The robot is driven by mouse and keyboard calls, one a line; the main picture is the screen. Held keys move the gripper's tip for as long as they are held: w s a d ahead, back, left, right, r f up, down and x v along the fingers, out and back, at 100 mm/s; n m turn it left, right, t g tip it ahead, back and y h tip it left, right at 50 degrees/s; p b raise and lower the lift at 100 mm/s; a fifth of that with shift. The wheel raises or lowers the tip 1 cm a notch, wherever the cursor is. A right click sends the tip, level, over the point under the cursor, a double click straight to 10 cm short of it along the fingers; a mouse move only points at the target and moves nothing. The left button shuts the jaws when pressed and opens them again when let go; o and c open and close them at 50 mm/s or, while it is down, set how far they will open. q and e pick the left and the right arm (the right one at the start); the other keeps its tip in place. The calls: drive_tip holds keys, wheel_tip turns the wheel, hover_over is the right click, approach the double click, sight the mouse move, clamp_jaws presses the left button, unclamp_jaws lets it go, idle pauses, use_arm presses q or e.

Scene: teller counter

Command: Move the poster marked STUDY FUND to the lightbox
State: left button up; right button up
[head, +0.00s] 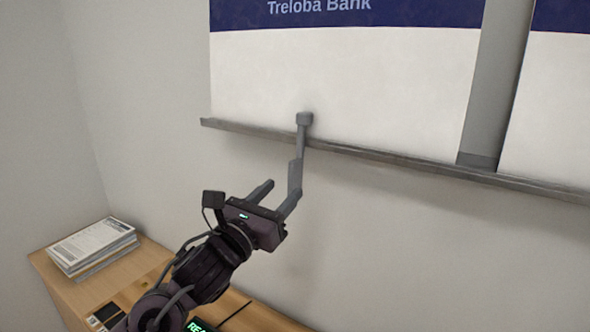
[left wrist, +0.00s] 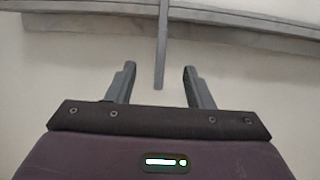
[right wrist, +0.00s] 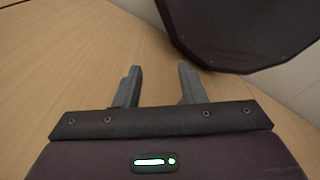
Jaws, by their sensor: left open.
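A poster (head: 330,75) headed "Treloba Bank" on a dark blue band stands on a grey wall ledge; its top is cut off and no STUDY FUND wording shows. A grey tab (head: 304,119) with a thin stem hangs at its lower edge. The stem (left wrist: 161,45) shows in the left wrist view between the fingertips. My left gripper (head: 281,174) is open, just below the ledge, with one finger overlapping the stem's lower end; contact cannot be told. My right gripper (right wrist: 158,82) is open and empty over a wooden surface. No lightbox can be identified.
The ledge (head: 400,161) runs along the wall. A second poster (head: 555,120) is cut off at the right, beyond a grey strip (head: 490,80). A wooden counter (head: 150,262) at lower left holds a paper stack (head: 92,243). A dark panel (right wrist: 240,30) stands near my right gripper.

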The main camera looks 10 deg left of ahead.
sight(290, 171)
use_arm(q)
drive_tip(key=shift+x, duration=2.8)
drive_tip(key=shift+d, duration=0.1)
clamp_jaws()
drive_tip(key=shift+r, duration=0.15)
drive_tip(key=shift+r+p, duration=0.3)
drive_tip(key=shift+r, duration=0.7)
drive_tip(key=s+a+r+b, duration=0.1)
drive_tip(key=s+a, duration=0.3)
drive_tip(key=s, duration=0.5)
drive_tip(key=shift+r, duration=0.5)
